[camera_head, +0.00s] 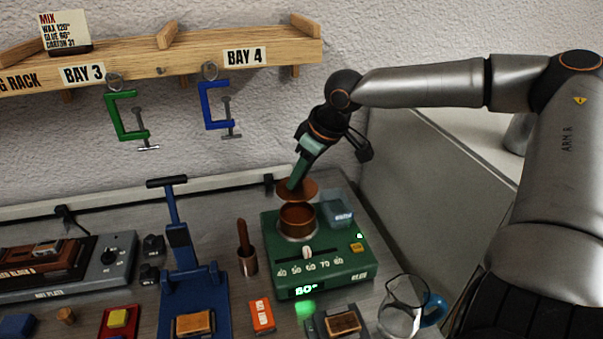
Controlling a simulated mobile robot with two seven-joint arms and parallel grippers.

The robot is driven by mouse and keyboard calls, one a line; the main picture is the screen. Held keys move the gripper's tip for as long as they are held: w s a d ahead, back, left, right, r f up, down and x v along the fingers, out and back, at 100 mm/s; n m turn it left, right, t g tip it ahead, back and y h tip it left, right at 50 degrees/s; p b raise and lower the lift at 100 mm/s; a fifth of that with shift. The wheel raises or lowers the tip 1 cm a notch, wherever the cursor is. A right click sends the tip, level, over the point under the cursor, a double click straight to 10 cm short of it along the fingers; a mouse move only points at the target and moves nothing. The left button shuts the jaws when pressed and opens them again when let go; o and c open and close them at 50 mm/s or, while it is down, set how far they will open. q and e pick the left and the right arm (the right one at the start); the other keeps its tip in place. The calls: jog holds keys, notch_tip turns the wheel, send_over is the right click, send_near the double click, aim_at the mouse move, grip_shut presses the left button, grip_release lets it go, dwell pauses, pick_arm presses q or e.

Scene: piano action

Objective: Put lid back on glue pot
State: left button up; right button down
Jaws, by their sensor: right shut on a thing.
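The glue pot (297,219) is a copper-brown round pot set in a green heater box (330,256) with a dial scale and a lit "80°" readout. Its round copper lid (312,190) is held just above the pot, near its back rim. My right gripper (296,184) reaches down from the upper right and is shut on the lid. The lid's knob is hidden by the fingers. I cannot tell whether the lid touches the pot's rim; the pot's opening shows below it. My left gripper is not in view.
A blue-grey block (337,214) sits on the heater's right. A glass jug (402,308) stands at front right. A cup with a brown-handled tool (247,260) and a blue lever press (186,270) stand left. Clamps (128,118) hang from the wooden rack (200,52) behind.

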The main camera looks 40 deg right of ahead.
aim_at(301, 187)
jog(key=shift+f+b, duration=1.8)
jog(key=shift+b, duration=0.25)
jog(key=shift+f, duration=1)
jog(key=shift+r+p, duration=0.1)
jog(key=shift+p, duration=0.55)
jog(key=shift+f, duration=0.2)
jog(key=shift+p, duration=0.55)
dwell(0.4)
jog(key=shift+c, duration=0.4)
grip_release()
